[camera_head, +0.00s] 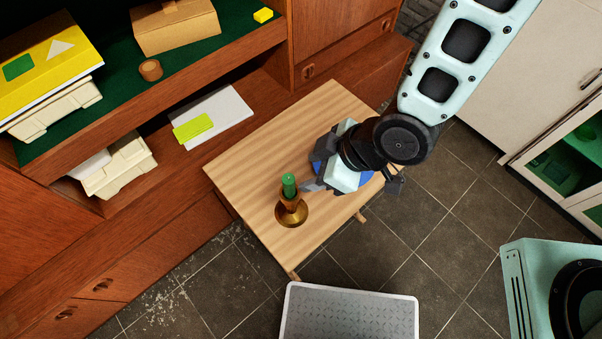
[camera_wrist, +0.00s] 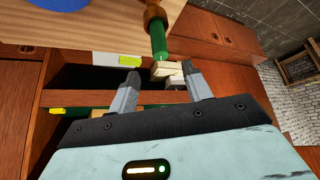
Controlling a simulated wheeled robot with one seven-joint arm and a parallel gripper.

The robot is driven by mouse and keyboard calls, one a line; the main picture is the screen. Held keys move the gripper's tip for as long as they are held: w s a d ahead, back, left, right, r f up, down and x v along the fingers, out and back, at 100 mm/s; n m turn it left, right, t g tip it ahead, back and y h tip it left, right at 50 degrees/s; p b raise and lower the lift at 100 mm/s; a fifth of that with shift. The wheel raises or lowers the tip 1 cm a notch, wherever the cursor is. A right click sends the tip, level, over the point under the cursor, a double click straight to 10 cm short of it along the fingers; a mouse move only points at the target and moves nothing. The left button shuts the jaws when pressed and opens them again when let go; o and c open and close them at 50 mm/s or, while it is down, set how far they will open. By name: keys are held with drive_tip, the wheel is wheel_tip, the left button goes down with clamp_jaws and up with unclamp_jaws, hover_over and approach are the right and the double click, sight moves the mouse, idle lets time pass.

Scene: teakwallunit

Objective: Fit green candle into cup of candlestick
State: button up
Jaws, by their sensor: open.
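The green candle (camera_head: 289,184) stands upright with its lower end in the cup of the brass and wooden candlestick (camera_head: 292,212) on the small wooden table. My gripper (camera_head: 314,182) is open just right of the candle in the head view, and its body hides part of the table. The wrist view, which is upside down, shows the candle (camera_wrist: 159,42) and the candlestick (camera_wrist: 154,13) ahead of the two spread fingers. The candle looks free of both fingers. How deep it sits in the cup is hidden.
The table (camera_head: 255,160) has bare wood around the candlestick. A blue thing (camera_head: 358,172) lies partly hidden under my gripper. The wall unit stands behind, with a brown box (camera_head: 175,27), a small wooden cup (camera_head: 150,70) and papers (camera_head: 225,112).

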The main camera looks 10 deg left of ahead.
drive_tip(key=p+v, duration=0.7)
drive_tip(key=p, duration=0.1)
drive_tip(key=shift+r, duration=0.4)
drive_tip(key=shift+d+f, duration=0.1)
drive_tip(key=shift+d, duration=0.1)
idle(0.4)
